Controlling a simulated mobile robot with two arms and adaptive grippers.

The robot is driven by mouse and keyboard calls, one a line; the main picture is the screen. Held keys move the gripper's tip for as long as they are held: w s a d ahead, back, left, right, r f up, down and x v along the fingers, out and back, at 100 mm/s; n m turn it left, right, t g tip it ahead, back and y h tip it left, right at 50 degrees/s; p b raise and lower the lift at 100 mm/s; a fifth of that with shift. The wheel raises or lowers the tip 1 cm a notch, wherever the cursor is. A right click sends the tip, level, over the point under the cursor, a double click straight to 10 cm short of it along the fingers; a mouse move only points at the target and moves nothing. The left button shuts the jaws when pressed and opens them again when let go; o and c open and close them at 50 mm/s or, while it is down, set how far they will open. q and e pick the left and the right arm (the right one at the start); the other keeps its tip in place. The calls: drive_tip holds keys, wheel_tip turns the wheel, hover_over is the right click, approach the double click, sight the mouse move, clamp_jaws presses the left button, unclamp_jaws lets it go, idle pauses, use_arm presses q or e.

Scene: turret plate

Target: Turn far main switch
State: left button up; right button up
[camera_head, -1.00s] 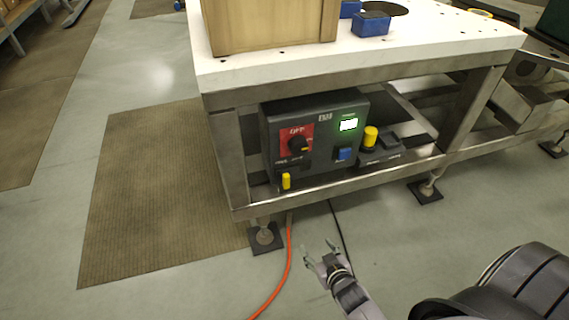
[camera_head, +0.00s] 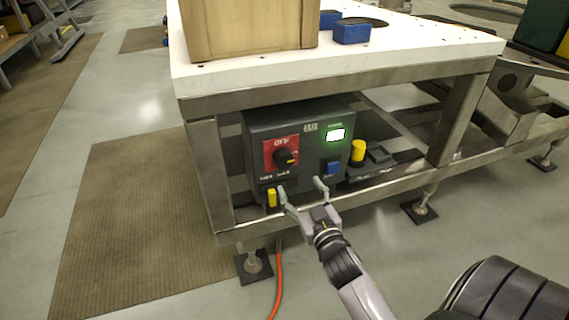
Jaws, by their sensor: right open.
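The gap between fingers and box is hard to judge. No contact with the knob shows. My left gripper is not in view.
The table's lower steel rail (camera_head: 390,189) runs below the box. An orange cable (camera_head: 279,285) hangs to the floor.

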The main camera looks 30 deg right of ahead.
sight(286, 163)
drive_tip(key=b+x, duration=0.1)
drive_tip(key=x, duration=1.1)
drive_tip(key=shift+c, duration=0.5)
drive_tip(key=c, duration=1.1)
